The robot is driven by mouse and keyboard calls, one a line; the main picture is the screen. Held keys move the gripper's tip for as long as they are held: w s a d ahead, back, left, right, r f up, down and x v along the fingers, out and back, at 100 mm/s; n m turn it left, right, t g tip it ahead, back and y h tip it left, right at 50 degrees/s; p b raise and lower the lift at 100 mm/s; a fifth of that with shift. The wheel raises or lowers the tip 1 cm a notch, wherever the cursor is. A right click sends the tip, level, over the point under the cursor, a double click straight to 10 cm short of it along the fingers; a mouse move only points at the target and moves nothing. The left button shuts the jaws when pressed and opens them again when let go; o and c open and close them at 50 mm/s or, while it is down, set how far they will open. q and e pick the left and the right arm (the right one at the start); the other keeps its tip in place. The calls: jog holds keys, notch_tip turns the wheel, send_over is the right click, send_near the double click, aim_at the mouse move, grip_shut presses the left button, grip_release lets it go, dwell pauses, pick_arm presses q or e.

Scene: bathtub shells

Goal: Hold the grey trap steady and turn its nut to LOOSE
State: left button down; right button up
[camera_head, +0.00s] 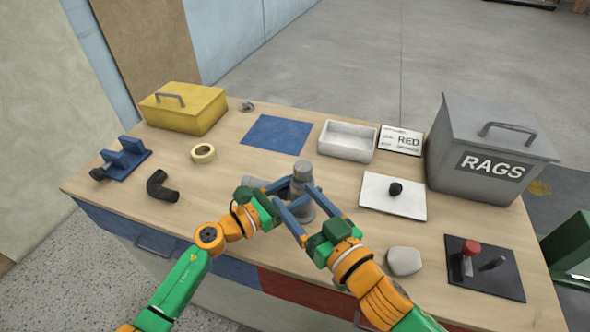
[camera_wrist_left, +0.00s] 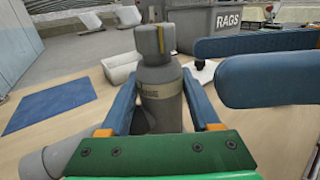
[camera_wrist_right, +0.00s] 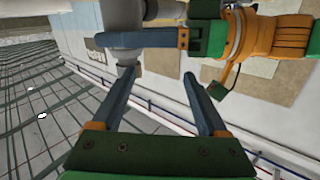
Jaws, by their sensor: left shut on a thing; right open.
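The grey trap (camera_head: 303,207) stands upright near the front middle of the table, its body also large in the left wrist view (camera_wrist_left: 160,98). Its nut (camera_wrist_left: 153,42) is the grey cap on top, with a yellowish mark; it also shows in the head view (camera_head: 302,170). A grey pipe piece (camera_wrist_left: 62,155) lies at the trap's left. My left gripper (camera_wrist_left: 160,85) is shut on the trap's body, one finger on each side. My right gripper (camera_wrist_right: 165,85) is open, its fingers apart and empty, close beside the trap. I cannot read the nut's setting.
A black elbow (camera_head: 161,186), tape roll (camera_head: 203,153) and blue bracket (camera_head: 125,165) lie left. A white tray (camera_head: 347,141), white plate (camera_head: 372,203), grey RAGS bin (camera_head: 470,120), pale stone (camera_head: 404,261) and black switch panel (camera_head: 510,278) are right. The blue mat (camera_head: 277,133) is bare.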

aim_at(296, 165)
jog(key=w+d+n+g+y, duration=0.3)
jog(key=d+n+y, duration=0.15)
jog(key=d, duration=0.25)
jog(key=shift+n, duration=0.25)
jog(key=x, duration=1.1)
jog(key=shift+a+r, duration=0.25)
jog(key=shift+r, duration=0.05)
jog(key=shift+c, duration=0.2)
jog(key=shift+s, duration=0.1)
grip_shut()
